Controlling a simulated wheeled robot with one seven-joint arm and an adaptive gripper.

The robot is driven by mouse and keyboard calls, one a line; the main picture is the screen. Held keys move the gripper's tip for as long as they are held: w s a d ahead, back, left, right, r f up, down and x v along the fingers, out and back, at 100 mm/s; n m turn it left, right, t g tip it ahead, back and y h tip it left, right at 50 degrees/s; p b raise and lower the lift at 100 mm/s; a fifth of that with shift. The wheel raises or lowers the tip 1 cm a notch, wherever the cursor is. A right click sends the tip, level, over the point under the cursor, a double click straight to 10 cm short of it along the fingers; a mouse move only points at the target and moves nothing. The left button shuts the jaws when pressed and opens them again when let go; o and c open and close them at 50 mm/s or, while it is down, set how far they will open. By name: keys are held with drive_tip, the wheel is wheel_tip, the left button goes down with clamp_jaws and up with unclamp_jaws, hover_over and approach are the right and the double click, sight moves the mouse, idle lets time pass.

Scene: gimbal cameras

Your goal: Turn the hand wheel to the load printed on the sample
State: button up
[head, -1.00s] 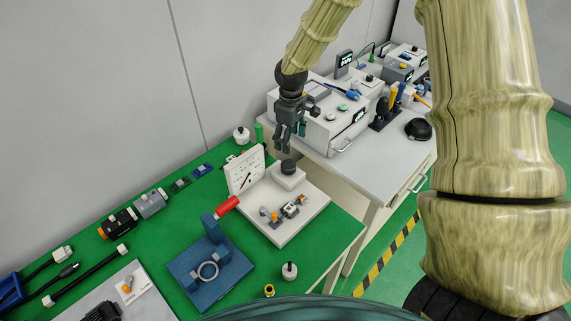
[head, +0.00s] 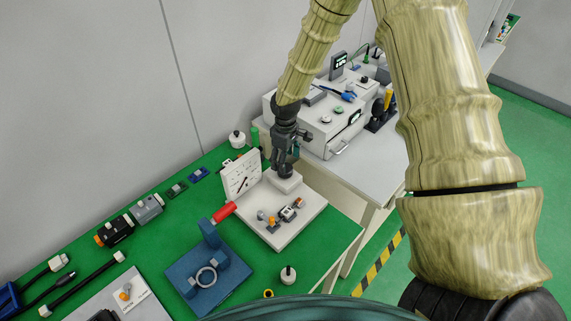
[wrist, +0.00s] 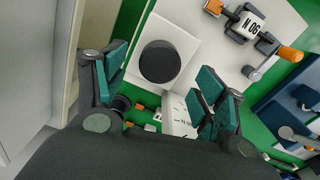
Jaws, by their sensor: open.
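The hand wheel (wrist: 160,62) is a round black knob on a white block (wrist: 185,42). In the wrist view it lies between the two teal-padded fingers of my open gripper (wrist: 162,72); I cannot tell whether they touch it. In the head view my gripper (head: 284,168) is above the same block (head: 287,183) and hides most of the wheel. The sample (wrist: 247,22) is a white piece clamped on the base plate, its label upside down, seeming to read 90 N. It also shows in the head view (head: 288,213). The dial panel (head: 241,176) stands left of the wheel; its reading is too small.
A white weight (head: 288,274) is in front. A grey-white table with instruments (head: 345,165) is behind right.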

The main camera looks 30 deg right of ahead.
drive_tip(key=shift+f+p, duration=0.5)
drive_tip(key=shift+f, duration=1.4)
drive_tip(key=shift+c, duration=0.5)
drive_tip(key=c, duration=0.9)
